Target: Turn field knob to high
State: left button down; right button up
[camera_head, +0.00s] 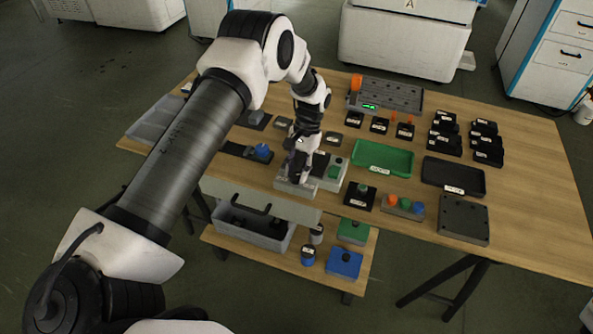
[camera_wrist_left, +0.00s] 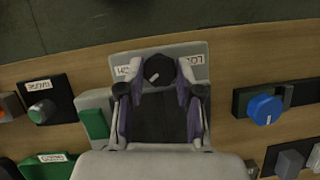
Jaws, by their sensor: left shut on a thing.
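The field knob (camera_wrist_left: 158,71) is a round black knob with a small pale mark, on a light grey plate (camera_wrist_left: 188,47) near the table's front edge. One label (camera_wrist_left: 194,61) sits right of the knob and appears upside down, seeming to read LOW. Another label (camera_wrist_left: 122,71) on the left is partly hidden by a finger. My left gripper (camera_wrist_left: 160,88) points down with its fingers either side of the knob, shut on it. In the head view my left gripper (camera_head: 296,180) stands over the plate (camera_head: 290,191) and hides the knob.
A grey unit with a green block (camera_head: 334,172) stands close beside the gripper; a blue knob (camera_head: 263,151) is on the other side. A green tray (camera_head: 383,158) and dark tray (camera_head: 454,177) lie to the right. A lower shelf (camera_head: 283,266) holds a grey bin and several blocks.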

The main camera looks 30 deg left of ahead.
pick_arm(q)
jog(key=shift+m, duration=0.5)
jog(key=c, duration=0.8)
grip_release()
jog(key=shift+o, duration=0.2)
jog(key=v, duration=1.2)
jog(key=shift+d, duration=0.25)
